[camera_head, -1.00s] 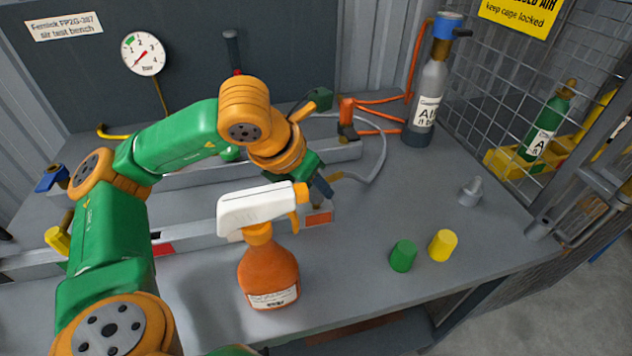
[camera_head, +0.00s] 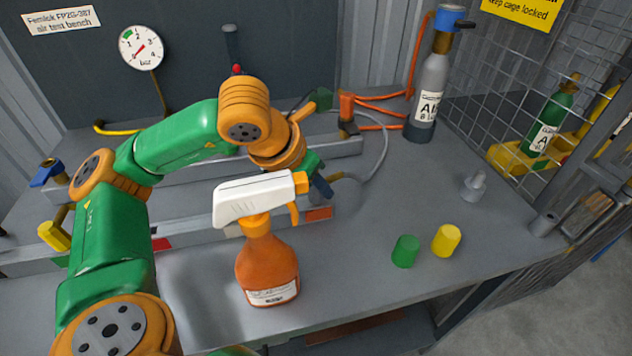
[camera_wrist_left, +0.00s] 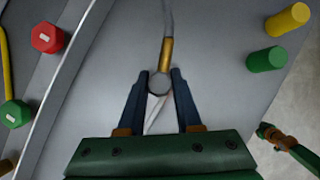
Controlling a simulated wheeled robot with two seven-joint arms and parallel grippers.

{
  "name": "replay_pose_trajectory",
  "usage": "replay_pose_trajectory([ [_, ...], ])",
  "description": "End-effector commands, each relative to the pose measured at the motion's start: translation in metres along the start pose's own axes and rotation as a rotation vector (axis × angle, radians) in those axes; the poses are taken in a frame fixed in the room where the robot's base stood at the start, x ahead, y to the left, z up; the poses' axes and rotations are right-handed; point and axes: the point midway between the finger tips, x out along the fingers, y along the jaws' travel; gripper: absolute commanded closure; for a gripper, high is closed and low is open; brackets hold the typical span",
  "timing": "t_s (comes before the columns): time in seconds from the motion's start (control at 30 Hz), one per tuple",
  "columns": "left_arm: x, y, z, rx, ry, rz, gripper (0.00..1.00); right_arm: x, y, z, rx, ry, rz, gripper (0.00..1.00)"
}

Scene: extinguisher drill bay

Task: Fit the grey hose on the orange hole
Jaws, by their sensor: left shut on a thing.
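The grey hose (camera_head: 383,150) loops across the bench from the back towards my left gripper (camera_head: 322,188). In the left wrist view, the hose (camera_wrist_left: 168,18) ends in a brass-coloured fitting (camera_wrist_left: 166,52), and my left gripper (camera_wrist_left: 160,84) is shut on this end, just above the bench. An orange patch (camera_head: 319,213) marks the front rail, close below the gripper in the head view. I cannot make out the hole itself, and my gripper and the spray bottle hide part of this area.
An orange spray bottle (camera_head: 268,268) with a white head stands in front of the rail. A green cap (camera_head: 405,251), a yellow cap (camera_head: 446,240) and a small grey fitting (camera_head: 474,185) stand right. A grey cylinder (camera_head: 427,105) stands behind.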

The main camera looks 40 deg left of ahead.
Motion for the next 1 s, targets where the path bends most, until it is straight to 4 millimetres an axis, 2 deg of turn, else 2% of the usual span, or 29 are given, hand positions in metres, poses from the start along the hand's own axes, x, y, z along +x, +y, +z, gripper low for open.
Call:
replay_pose_trajectory([
  [0.1,0.000,0.000,0.000,0.000,0.001,0.000,1.00,0.000,0.000,0.000,0.000,0.000,0.000,0.50],
  [0.13,0.000,0.000,0.000,0.000,0.001,0.000,0.59,0.000,0.000,0.000,0.000,0.000,0.000,0.50],
  [0.23,0.000,0.000,0.000,0.000,0.001,0.000,0.32,0.000,0.000,0.000,0.000,0.000,0.000,0.50],
  [0.57,-0.005,0.000,0.001,0.000,-0.001,0.000,0.32,-0.001,0.000,0.000,0.000,0.000,0.000,0.50],
  [0.8,-0.055,0.000,0.002,0.001,-0.004,-0.001,0.32,-0.009,0.000,-0.001,0.000,0.000,0.000,0.50],
  [0.9,-0.068,0.000,0.001,0.000,-0.002,0.000,0.32,-0.011,0.000,-0.001,0.000,0.000,0.000,0.50],
  [1.0,-0.072,0.000,0.000,0.000,0.001,-0.001,0.32,-0.011,0.000,-0.001,0.000,0.000,0.000,0.50],
])
